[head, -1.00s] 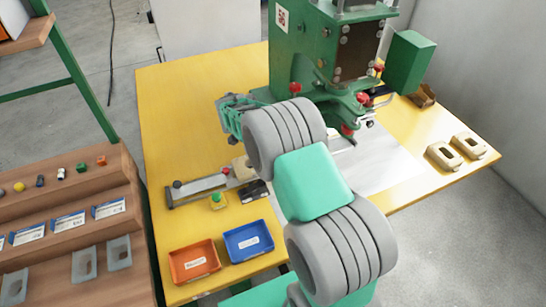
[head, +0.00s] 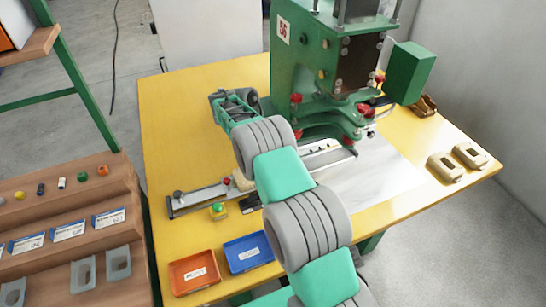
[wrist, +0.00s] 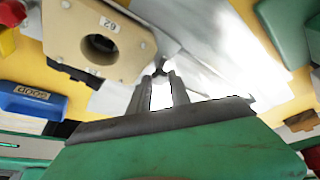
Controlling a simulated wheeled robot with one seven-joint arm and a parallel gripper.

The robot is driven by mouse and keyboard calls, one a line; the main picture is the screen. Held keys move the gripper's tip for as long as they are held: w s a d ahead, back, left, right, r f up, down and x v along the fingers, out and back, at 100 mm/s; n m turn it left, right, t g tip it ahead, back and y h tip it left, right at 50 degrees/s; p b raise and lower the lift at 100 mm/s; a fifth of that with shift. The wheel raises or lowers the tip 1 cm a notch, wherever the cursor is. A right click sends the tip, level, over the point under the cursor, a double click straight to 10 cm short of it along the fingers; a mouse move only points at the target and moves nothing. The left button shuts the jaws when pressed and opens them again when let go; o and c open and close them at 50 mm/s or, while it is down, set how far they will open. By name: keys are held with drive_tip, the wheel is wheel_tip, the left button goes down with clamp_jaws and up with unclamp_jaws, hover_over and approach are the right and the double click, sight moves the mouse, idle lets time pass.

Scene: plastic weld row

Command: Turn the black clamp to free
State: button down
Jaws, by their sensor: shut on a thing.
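In the wrist view my gripper (wrist: 164,76) has its two grey fingers close together at the tips. A small black piece, seemingly the black clamp (wrist: 159,66), shows between the fingertips. Most of it is hidden, so its turn angle cannot be told. Beside it on the left is a beige fixture (wrist: 122,62) with a round hole and a "62" label. In the head view my arm covers the fingertips and the clamp; only the fixture's edge (head: 242,181) shows beside the arm.
An orange bin (head: 195,272) and a blue bin (head: 248,253) stand in front. The green press (head: 305,60) rises behind. Two beige parts (head: 446,167) lie at right.

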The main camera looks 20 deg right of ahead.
drive_tip(key=shift+w+d+r+m+y+p, duration=0.1)
drive_tip(key=shift+m+y+p, duration=0.4)
drive_tip(key=shift+m+p, duration=0.75)
drive_tip(key=c, duration=1.5)
unclamp_jaws()
drive_tip(key=shift+g, duration=0.3)
